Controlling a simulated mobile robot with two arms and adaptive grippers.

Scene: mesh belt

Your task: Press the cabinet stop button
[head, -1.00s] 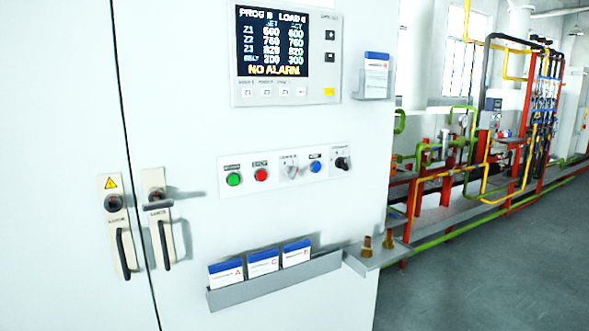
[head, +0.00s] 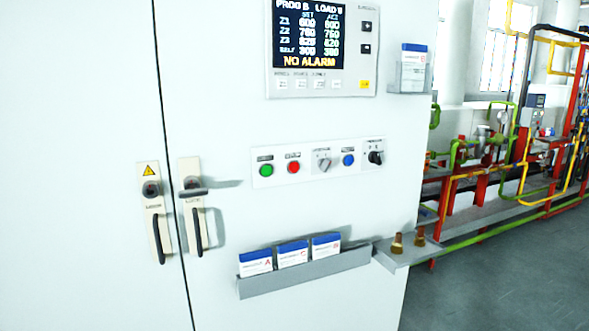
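The white cabinet (head: 95,120) fills the left and middle of the head view. A pale button strip (head: 307,181) is mounted on its right door. On the strip, from left to right, are a green button (head: 266,170), a red button (head: 294,167), a grey selector switch (head: 323,163), a blue button (head: 348,160) and a black knob (head: 376,157). The small labels above them are too blurred to read surely; the red one seems to be the stop button. Neither of my grippers is in view, and nothing covers the buttons.
Above the strip is a display panel (head: 319,88) reading "NO ALARM". Two door handles (head: 157,235) are at left. A tray (head: 305,272) with cards and a small shelf (head: 400,255) with brass fittings stick out below. Pipes stand at right beside open grey floor (head: 490,285).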

